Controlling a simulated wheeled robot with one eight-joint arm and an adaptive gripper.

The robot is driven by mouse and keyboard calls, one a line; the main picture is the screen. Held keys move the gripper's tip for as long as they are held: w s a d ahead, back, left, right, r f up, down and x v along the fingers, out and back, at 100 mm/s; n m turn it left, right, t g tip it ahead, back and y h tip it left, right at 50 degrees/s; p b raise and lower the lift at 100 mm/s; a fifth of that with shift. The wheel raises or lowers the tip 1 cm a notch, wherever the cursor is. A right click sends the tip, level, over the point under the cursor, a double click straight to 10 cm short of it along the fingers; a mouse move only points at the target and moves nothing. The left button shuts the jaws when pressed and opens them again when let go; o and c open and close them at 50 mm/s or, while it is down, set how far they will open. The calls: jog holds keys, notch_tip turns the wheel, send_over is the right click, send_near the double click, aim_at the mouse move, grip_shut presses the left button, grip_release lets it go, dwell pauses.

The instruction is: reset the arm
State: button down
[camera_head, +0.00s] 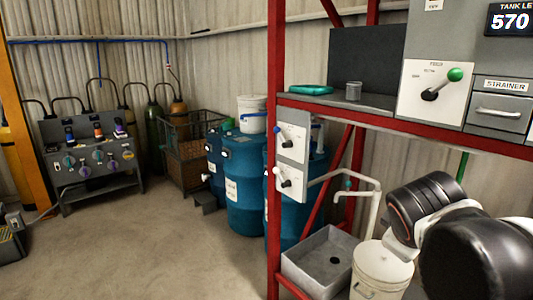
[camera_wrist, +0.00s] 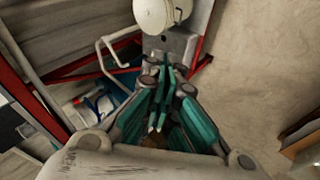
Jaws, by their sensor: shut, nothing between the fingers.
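My gripper (camera_wrist: 158,122) shows in the wrist view with its teal fingers drawn together, shut and empty. In the wrist view it hangs in front of the grey sink (camera_wrist: 178,45) and the white bucket (camera_wrist: 160,12), touching neither as far as I can tell. In the head view my dark arm links fill the lower right, and my gripper is out of that picture. The arm is bent beside the red rack (camera_head: 273,150).
A grey sink (camera_head: 322,262) and a lidded white bucket (camera_head: 380,272) stand low by the rack, under a bent white pipe (camera_head: 345,178). Blue drums (camera_head: 245,180) stand behind. A valve panel (camera_head: 92,155) is at the left. The concrete floor (camera_head: 170,245) is clear.

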jog(key=s+a+f+m+y+b, duration=0.1)
jog(key=s+a+f+m+b, duration=0.1)
jog(key=f, duration=0.5)
jog(key=s+a+f+m+y+b, duration=0.2)
jog(key=s+a+f+b, duration=0.1)
jog(key=f, duration=0.4)
jog(key=s+a+f+m+y+b, duration=0.1)
jog(key=s+a+f+m+b, duration=0.1)
jog(key=f, duration=0.5)
jog(key=s+a+b, duration=0.1)
jog(key=b, duration=0.1)
jog(key=shift+s+m+b, duration=0.3)
jog(key=shift+m+b, duration=0.1)
